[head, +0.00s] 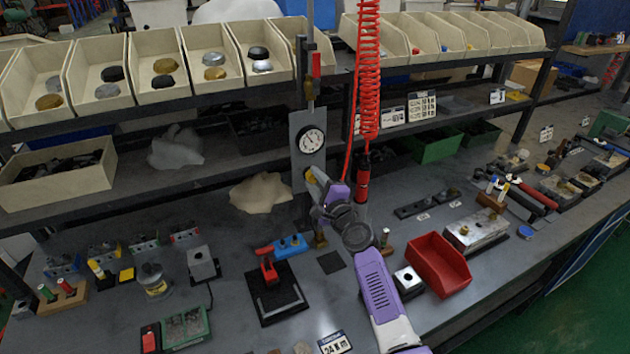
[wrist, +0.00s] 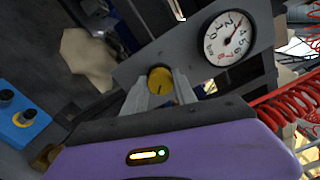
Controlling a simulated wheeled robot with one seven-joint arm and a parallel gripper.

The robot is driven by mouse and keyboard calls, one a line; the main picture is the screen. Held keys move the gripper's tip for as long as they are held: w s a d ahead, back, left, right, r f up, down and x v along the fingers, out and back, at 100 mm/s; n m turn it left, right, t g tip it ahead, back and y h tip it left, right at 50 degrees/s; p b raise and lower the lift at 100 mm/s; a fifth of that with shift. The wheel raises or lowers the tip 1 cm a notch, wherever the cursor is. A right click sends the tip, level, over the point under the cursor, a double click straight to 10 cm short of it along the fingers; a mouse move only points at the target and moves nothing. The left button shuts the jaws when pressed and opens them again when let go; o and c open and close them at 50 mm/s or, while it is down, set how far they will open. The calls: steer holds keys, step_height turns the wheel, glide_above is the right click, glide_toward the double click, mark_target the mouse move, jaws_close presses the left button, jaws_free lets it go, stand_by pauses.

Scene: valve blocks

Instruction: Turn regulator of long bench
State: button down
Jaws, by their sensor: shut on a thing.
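The regulator is a yellow round knob (wrist: 160,79) on a grey plate (head: 308,135) that stands upright at the back of the long bench (head: 230,290). A white dial gauge (head: 312,140) sits on the same plate above the knob; it also shows in the wrist view (wrist: 229,38). My gripper (wrist: 162,90) is shut on the yellow knob, with one finger on each side of it. In the head view my wrist and arm partly hide the knob and the fingers.
A red coiled hose (head: 368,70) hangs close to the right of my wrist. A blue block (head: 291,246) and a red clamp (head: 268,265) lie left of my arm. A red bin (head: 439,264) stands to its right. A shelf of beige bins (head: 155,70) runs above.

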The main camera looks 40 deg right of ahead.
steer(key=shift+d, duration=0.1)
steer(key=c, duration=1)
jaws_free()
steer(key=shift+s, duration=0.1)
steer(key=v, duration=0.7)
steer(key=shift+s+p, duration=0.3)
steer(key=shift+p, duration=0.1)
